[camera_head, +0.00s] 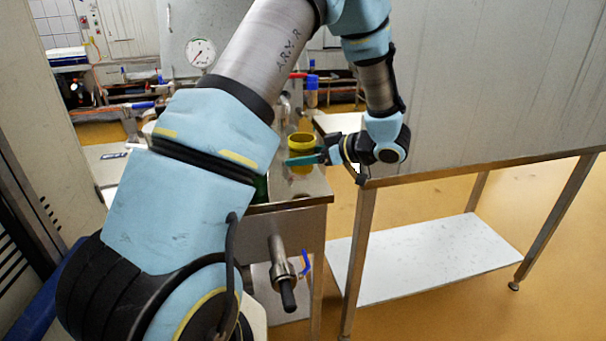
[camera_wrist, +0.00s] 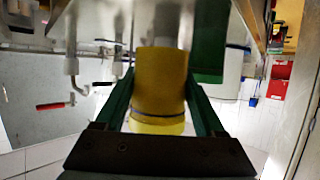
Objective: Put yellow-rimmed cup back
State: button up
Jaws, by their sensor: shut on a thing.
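The yellow-rimmed cup (camera_head: 301,141) is upright over the right end of a steel counter in the head view, with its bright yellow rim on top. My gripper (camera_head: 304,159) reaches it from the right and is shut on its side, below the rim. In the wrist view the cup (camera_wrist: 160,80) fills the space between the two green fingers of my gripper (camera_wrist: 160,105). A dark band runs around it near the bright rim. The cup's lower part is partly hidden by a finger in the head view, and I cannot tell whether it touches the counter.
The steel counter (camera_head: 312,187) has a pipe with a blue-handled valve (camera_head: 285,272) below it. A large steel panel on a table frame (camera_head: 480,90) stands close on the right. A blue-capped item (camera_head: 311,92) and a gauge (camera_head: 200,52) are behind. Orange floor is free at right.

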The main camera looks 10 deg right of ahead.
aim_at(303, 172)
jog(key=shift+f, duration=2.25)
jog(key=shift+f, duration=0.15)
jog(key=o, duration=1.5)
jog(key=b+v, duration=0.1)
jog(key=v, duration=1.1)
jog(key=shift+b, duration=0.35)
